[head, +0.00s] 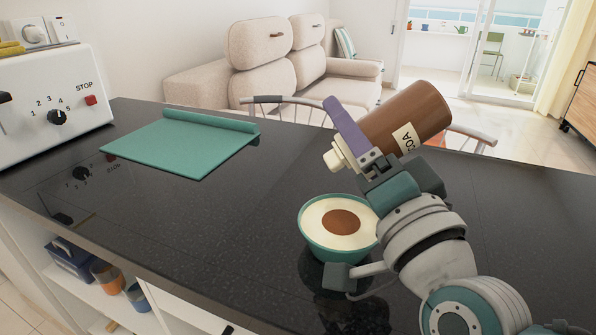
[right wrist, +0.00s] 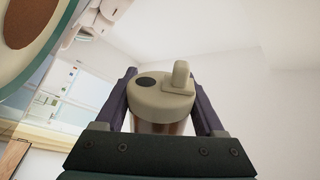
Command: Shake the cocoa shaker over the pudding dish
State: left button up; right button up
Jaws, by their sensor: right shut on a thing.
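The cocoa shaker (head: 405,115) is a brown cylinder with a cream lid and a cream label reading "COA". My right gripper (head: 350,122) is shut around it and holds it in the air, tilted, lid end down to the left. The lid (right wrist: 160,98) shows a dark hole and a raised spout-like cap in the right wrist view, between the purple fingers. The pudding dish (head: 322,246), a teal bowl of cream pudding with a round brown patch, stands on the counter below the lid. Its edge also shows at upper left in the right wrist view (right wrist: 68,30). My left gripper is out of view.
The dark counter (head: 225,225) has free room left of the dish. A teal mat with a rolled edge (head: 170,150) lies further back. A white toaster-like appliance (head: 50,90) stands at the left. A chair (head: 290,105) and a sofa (head: 285,60) are beyond the counter.

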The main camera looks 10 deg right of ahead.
jog(key=shift+r+p, duration=1.9)
jog(key=shift+r, duration=0.2)
jog(key=shift+f, duration=0.1)
notch_tip(320, 180, down, 4)
jog(key=b, duration=0.4)
jog(key=shift+f, duration=0.25)
jog(key=shift+r, duration=0.3)
jog(key=shift+r, duration=0.1)
jog(key=shift+r+p, duration=1.9)
jog(key=shift+p, duration=0.15)
notch_tip(320, 180, down, 4)
jog(key=b, duration=0.3)
jog(key=shift+b, duration=0.4)
